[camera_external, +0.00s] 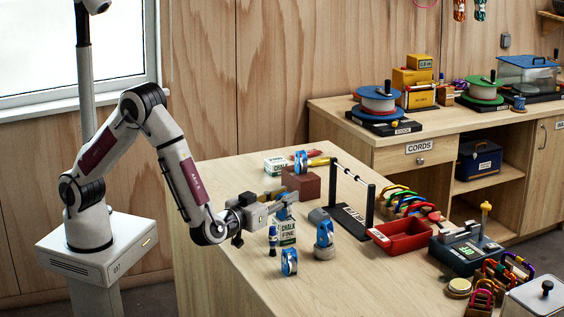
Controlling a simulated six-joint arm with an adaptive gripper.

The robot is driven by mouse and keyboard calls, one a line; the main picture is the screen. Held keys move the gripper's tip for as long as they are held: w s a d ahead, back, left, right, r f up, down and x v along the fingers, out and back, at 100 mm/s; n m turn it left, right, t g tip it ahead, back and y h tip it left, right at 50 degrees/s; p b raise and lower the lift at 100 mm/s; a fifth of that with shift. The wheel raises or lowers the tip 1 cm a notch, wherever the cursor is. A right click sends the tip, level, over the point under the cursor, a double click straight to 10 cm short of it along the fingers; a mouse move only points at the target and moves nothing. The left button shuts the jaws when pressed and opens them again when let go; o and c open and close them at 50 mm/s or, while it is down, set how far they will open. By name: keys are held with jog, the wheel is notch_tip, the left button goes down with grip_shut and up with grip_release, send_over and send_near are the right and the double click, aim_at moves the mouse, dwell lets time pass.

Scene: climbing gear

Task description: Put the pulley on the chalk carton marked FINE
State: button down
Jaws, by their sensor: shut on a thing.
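The chalk carton marked FINE (287,236), white and green, stands upright on the wooden table.
Another chalk carton (275,167) lies at the back beside a brown block (301,184). The front left table is clear.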

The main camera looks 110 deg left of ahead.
jog(key=shift+f, duration=0.1)
jog(key=c, duration=1.8)
grip_release()
jog(key=shift+o, duration=0.2)
jog(key=v, duration=1.2)
jog(key=shift+w, duration=0.15)
